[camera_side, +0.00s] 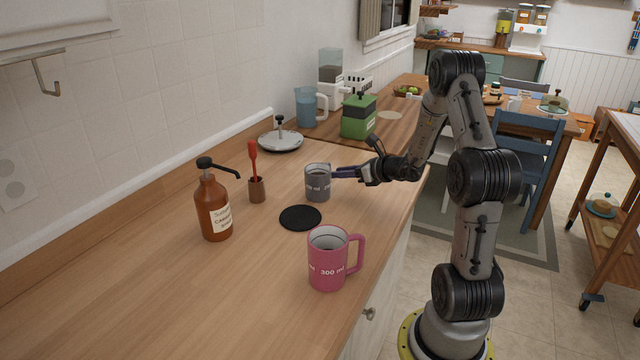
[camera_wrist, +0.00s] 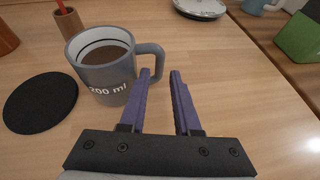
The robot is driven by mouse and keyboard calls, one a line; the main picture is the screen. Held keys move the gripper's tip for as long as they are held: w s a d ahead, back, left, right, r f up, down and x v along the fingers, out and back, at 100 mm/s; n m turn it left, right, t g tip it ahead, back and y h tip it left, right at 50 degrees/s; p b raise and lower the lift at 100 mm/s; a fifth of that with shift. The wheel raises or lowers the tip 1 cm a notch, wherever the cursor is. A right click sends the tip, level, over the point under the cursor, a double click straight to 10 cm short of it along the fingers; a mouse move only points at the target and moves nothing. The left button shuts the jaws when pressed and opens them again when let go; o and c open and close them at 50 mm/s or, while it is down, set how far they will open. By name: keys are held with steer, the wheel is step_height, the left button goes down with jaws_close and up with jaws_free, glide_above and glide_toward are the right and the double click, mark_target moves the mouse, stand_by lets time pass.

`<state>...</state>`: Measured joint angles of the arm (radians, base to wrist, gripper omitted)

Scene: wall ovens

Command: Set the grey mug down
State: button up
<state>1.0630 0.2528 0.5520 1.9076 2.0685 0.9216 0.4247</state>
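The grey mug (camera_side: 317,184) stands upright on the wooden counter, behind and right of a round black coaster (camera_side: 300,217). In the wrist view, the mug (camera_wrist: 100,75) holds brown liquid and shows "200 ml"; its handle points right, towards my fingers. The coaster (camera_wrist: 40,102) lies flat and empty to its left. My gripper (camera_wrist: 165,72) has two purple fingers a little apart, with bare counter showing between them. The left fingertip is close to the handle; I cannot tell whether they touch. In the side view, my gripper (camera_side: 336,172) is just right of the mug.
A pink mug (camera_side: 328,262) stands near the counter's front edge. A brown pump bottle (camera_side: 214,208) and a small pot with a red utensil (camera_side: 257,188) stand to the left. Behind are a metal lid (camera_side: 281,141), a green box (camera_side: 358,118) and a blue jug (camera_side: 306,106).

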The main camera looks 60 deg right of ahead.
mark_target(321, 173)
steer(key=shift+x, duration=3.8)
steer(key=shift+a, duration=0.15)
steer(key=shift+c, duration=0.3)
jaws_close()
steer(key=shift+r, duration=0.1)
